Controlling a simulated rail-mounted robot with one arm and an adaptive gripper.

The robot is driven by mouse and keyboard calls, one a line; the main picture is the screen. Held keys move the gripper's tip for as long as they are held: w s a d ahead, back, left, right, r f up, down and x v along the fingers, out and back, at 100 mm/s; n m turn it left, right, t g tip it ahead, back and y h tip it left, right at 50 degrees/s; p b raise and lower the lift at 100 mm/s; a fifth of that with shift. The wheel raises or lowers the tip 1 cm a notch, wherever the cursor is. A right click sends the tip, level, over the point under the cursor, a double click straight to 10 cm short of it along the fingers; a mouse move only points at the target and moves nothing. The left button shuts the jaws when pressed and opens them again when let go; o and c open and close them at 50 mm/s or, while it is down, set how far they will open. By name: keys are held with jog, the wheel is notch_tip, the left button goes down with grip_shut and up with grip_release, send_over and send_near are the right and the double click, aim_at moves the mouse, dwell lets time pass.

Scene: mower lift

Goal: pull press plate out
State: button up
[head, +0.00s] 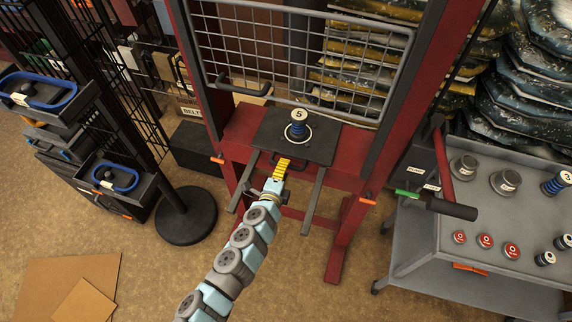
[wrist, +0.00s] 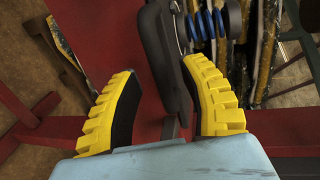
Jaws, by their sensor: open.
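The dark press plate (head: 268,137) lies in the red press frame, at the inner end of two grey rails. A blue spring with a white cap marked 5 (head: 299,123) stands upright on it; the blue coils also show at the top of the wrist view (wrist: 208,24). My gripper (head: 284,164) is at the plate's front edge, between the rails. In the wrist view its yellow fingers (wrist: 160,72) are apart. A dark handle-like part (wrist: 163,48) at the plate's front reaches between them, nearer the right finger. I cannot tell whether either finger touches it.
The wire mesh guard (head: 300,50) is raised above the plate. A grey cart (head: 430,235) with weights, springs and red-topped parts stands at the right. A black stand with blue-handled trays (head: 115,180) is at the left. The floor in front of the press is mostly clear.

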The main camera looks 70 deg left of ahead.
jog(key=shift+x, duration=1.05)
jog(key=shift+c, duration=0.2)
grip_shut()
